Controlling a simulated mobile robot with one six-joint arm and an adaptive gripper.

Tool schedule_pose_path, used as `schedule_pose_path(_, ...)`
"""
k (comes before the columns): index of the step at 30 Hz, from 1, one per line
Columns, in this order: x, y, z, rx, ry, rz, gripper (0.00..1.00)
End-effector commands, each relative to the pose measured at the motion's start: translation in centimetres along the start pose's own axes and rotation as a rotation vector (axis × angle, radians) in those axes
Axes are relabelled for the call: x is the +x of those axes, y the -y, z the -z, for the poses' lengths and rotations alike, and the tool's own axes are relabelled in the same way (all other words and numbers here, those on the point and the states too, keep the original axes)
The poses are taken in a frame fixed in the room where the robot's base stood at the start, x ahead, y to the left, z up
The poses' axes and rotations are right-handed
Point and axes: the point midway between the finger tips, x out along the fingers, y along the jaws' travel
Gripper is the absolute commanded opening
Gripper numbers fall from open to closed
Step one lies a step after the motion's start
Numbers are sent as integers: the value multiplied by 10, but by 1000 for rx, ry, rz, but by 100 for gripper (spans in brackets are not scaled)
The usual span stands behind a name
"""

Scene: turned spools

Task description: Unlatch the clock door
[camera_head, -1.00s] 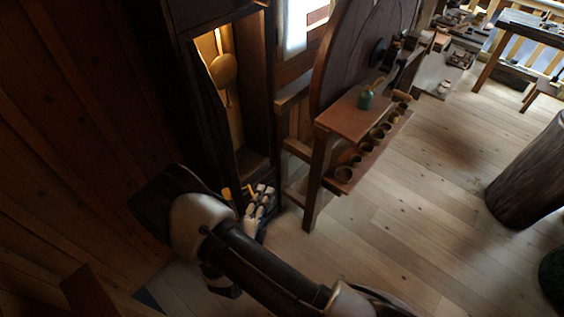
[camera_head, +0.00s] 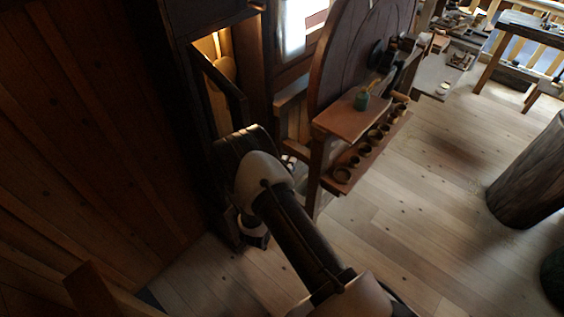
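The tall dark clock case (camera_head: 252,75) stands at the upper left, with a warm-lit interior. A dark framed door (camera_head: 222,77) hangs at an angle out from its left side, so it looks partly open. The pale round pendulum (camera_head: 222,66) shows in part behind the door frame. I cannot make out a latch. My arm crosses in front of the lower case and hides the door's lower part. Only small pale bits of my gripper (camera_head: 288,163) seem to show past the arm, near the bench's left end. I cannot see its fingers clearly or what they touch.
A wooden bench (camera_head: 345,118) with a large dark wheel (camera_head: 352,45), a green bottle (camera_head: 362,100) and several small cups stands close right of the case. A plank wall (camera_head: 80,120) is at left. A thick log (camera_head: 530,175) stands at right, with open floor (camera_head: 430,190) between.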

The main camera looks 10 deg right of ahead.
Motion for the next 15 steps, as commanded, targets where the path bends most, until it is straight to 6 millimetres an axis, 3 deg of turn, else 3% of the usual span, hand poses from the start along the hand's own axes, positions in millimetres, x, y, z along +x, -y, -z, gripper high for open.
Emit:
schedule_pose_path(1, 7, 18, -26, 48, 37, 36, 28)
schedule_pose_path(4, 7, 18, -26, 48, 38, 36, 28)
schedule_pose_path(15, 7, 17, -26, 49, 38, 35, 3)
